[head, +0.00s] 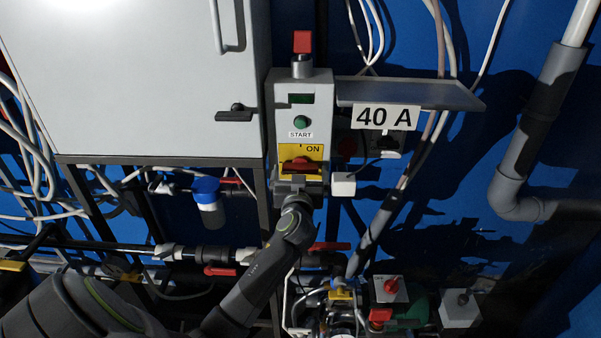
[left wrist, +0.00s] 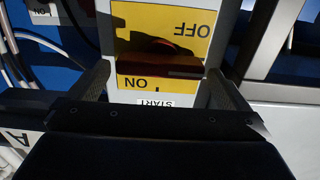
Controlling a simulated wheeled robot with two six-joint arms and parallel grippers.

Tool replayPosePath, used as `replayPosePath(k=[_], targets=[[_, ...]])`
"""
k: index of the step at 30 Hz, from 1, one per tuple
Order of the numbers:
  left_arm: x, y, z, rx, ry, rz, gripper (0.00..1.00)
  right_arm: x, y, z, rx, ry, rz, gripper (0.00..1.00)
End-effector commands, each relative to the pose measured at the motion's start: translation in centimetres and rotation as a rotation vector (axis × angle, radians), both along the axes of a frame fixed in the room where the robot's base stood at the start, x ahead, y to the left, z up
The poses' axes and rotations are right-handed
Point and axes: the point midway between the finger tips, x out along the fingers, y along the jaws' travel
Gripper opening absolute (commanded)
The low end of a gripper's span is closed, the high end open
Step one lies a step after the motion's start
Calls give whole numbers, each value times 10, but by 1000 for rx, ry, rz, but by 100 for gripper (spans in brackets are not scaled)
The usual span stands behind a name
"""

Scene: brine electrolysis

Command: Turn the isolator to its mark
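The isolator is a red handle (head: 301,164) on a yellow plate (head: 287,152) low on the grey control box. Its handle lies level, across the plate. In the left wrist view, upside down, the handle (left wrist: 160,64) sits between the words OFF and ON on the yellow plate (left wrist: 145,20). A small black mark shows beside ON. My left gripper (head: 300,180) is just in front of and below the isolator. In the left wrist view, my left gripper (left wrist: 159,70) is open, with one finger to each side of the handle, apart from it. My right gripper is in neither view.
Above the isolator are a green START button (head: 302,122), a display (head: 301,99) and a red-topped switch (head: 302,42). A grey shelf (head: 430,95) with a 40 A sign (head: 385,117) juts out right. A grey cabinet (head: 130,90) stands left. Pipes and valves lie below.

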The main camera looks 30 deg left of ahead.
Motion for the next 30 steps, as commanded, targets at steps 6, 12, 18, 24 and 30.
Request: replayPosePath(k=[6,12,18,24,30], targets=[[0,0,0,0,0,0,70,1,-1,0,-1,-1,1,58],[0,0,0,4,3,0,63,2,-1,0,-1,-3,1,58],[0,0,0,46,28,0,63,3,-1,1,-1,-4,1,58],[1,-1,0,152,93,0,63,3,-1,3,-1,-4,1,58],[1,-1,1,303,186,-1,63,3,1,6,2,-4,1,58]])
